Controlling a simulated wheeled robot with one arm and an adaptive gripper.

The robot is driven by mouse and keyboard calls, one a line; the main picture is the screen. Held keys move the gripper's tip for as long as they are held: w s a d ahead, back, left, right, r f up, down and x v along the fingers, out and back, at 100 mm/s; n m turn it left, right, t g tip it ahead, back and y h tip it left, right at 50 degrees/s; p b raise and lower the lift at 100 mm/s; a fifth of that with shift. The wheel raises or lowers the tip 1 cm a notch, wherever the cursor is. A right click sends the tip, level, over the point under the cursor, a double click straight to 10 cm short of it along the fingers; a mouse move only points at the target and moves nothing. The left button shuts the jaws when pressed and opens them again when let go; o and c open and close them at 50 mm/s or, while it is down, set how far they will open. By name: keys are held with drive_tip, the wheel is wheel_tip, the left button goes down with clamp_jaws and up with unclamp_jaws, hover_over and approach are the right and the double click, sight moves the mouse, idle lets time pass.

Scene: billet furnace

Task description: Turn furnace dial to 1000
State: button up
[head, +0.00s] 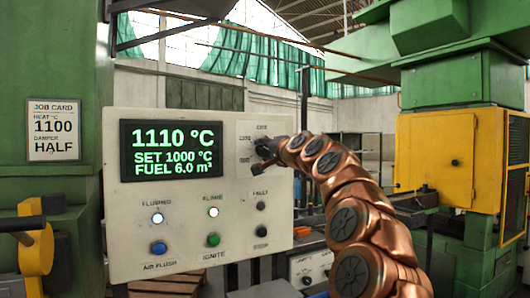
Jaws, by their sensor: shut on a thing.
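The control panel (120,235) stands in front of me. Its screen (171,150) reads 1110 °C, SET 1000 °C and FUEL 6.0 m³. The furnace dial is at the panel's upper right, on a plate (246,134) with small labels around it that are too small to read. My gripper (262,150) is at the dial, shut on it, and my copper-coloured arm reaches in from the lower right. The gripper and arm hide most of the dial, so its pointer does not show.
Lamps glow above a blue air flush button (158,248) and a green ignite button (213,240). A job card (54,131) reads heat 1100, damper half. A yellow lever (36,245) stands at left. Yellow and green machinery (450,150) stands at right.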

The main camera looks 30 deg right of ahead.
drive_tip(key=o, duration=1.1)
drive_tip(key=shift+o, duration=0.2)
drive_tip(key=s+a, duration=0.1)
drive_tip(key=s, duration=1.1)
